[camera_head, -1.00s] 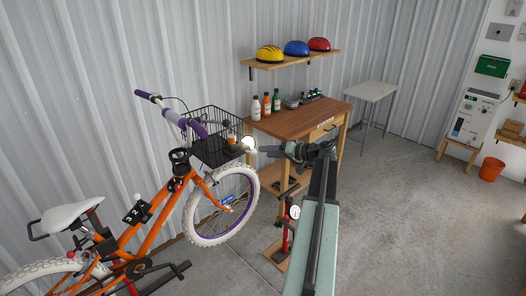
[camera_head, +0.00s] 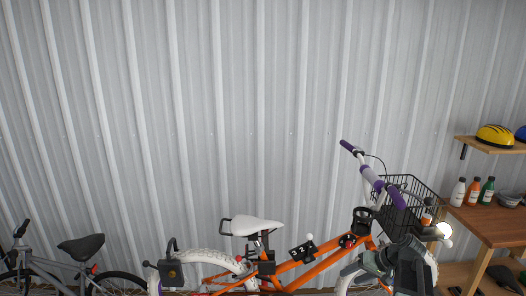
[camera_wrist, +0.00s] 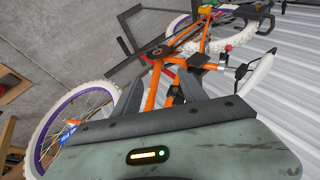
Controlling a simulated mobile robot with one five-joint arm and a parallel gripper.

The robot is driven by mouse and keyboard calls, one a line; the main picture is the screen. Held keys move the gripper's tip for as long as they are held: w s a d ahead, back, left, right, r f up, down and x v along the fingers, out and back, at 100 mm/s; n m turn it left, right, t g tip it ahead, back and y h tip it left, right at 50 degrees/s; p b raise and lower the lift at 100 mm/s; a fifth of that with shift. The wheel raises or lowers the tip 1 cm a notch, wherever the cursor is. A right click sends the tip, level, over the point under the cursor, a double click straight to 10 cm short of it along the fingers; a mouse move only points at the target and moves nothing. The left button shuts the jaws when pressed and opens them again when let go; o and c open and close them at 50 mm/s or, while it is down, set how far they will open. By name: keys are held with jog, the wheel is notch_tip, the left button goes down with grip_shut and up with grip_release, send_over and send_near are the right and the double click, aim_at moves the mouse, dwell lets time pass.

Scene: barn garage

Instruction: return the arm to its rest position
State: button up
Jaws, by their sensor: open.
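My arm shows folded low at the lower right of the head view, in front of the orange bicycle's front wheel. My gripper (camera_head: 375,263) is at its left end there, small and partly confused with the bicycle behind it. In the wrist view my gripper (camera_wrist: 160,88) has two grey fingers spread apart with nothing between them. The orange bicycle (camera_head: 303,262) stands beyond the fingers and fills much of the wrist view. I cannot tell how close the fingers are to its frame.
A black wire basket (camera_head: 408,207) and a lit round lamp (camera_head: 444,231) are at the bicycle's front. A wooden workbench (camera_head: 490,228) with bottles stands at the right, under a shelf with helmets. A grey bicycle (camera_head: 65,272) is at the lower left. A corrugated wall closes the back.

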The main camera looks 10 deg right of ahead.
jog(key=s+a+f+n+g+h, duration=0.1)
jog(key=s+a, duration=0.3)
jog(key=a, duration=0.7)
jog(key=s+a+f+n+g+h, duration=0.2)
jog(key=s+a+f+g+h, duration=0.2)
jog(key=a, duration=0.6)
jog(key=shift+s+a, duration=0.35)
jog(key=shift+s, duration=0.2)
jog(key=shift+f, duration=0.1)
